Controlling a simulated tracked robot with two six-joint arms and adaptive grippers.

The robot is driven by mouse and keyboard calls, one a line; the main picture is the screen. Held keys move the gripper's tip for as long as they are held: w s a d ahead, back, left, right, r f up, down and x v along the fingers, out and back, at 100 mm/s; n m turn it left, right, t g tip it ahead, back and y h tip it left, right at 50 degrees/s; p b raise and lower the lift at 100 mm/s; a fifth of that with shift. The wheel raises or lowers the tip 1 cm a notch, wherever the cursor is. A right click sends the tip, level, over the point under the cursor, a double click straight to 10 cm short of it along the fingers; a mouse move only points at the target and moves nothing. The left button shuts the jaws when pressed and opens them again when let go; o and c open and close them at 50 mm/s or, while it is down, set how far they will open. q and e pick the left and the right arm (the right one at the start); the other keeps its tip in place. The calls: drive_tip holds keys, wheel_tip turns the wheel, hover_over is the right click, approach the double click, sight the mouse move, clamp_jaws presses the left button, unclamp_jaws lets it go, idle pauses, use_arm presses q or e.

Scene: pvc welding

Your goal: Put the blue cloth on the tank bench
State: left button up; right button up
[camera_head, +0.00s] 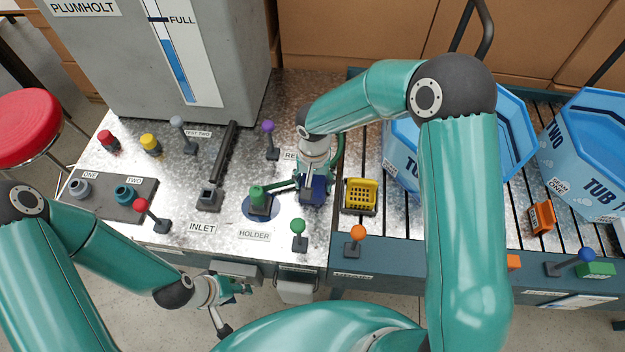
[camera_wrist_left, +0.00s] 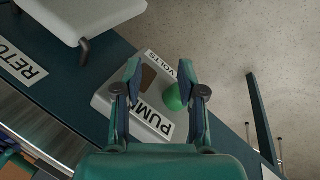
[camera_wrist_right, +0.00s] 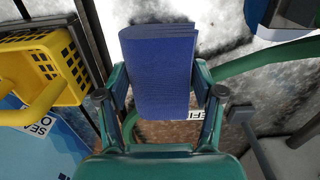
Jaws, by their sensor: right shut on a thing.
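The blue cloth (camera_wrist_right: 158,70) is a folded dark blue pad between the fingers of my right gripper (camera_wrist_right: 160,95) in the right wrist view. My right gripper (camera_head: 314,182) is shut on it and points down over the right part of the metal-topped tank bench (camera_head: 290,115). In the head view the cloth (camera_head: 313,192) shows beside the green item on the holder. I cannot tell whether it touches the bench top. My left gripper (camera_head: 235,288) is in front of the bench's front edge; in the left wrist view it (camera_wrist_left: 160,72) is open and empty.
A yellow basket (camera_head: 360,195) stands just right of the cloth. A green item (camera_head: 260,200) sits on the holder to its left, with a green-knobbed lever (camera_head: 299,228) in front. The grey tank (camera_head: 160,60) stands at the back left. Blue tubs (camera_head: 590,150) stand at right.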

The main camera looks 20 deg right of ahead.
sight(314, 182)
drive_tip(key=shift+f, duration=0.1)
drive_tip(key=o, duration=1.2)
wheel_tip(314, 182, up, 12)
drive_tip(key=b, duration=0.1)
drive_tip(key=shift+r, duration=0.2)
drive_tip(key=shift+s, duration=0.1)
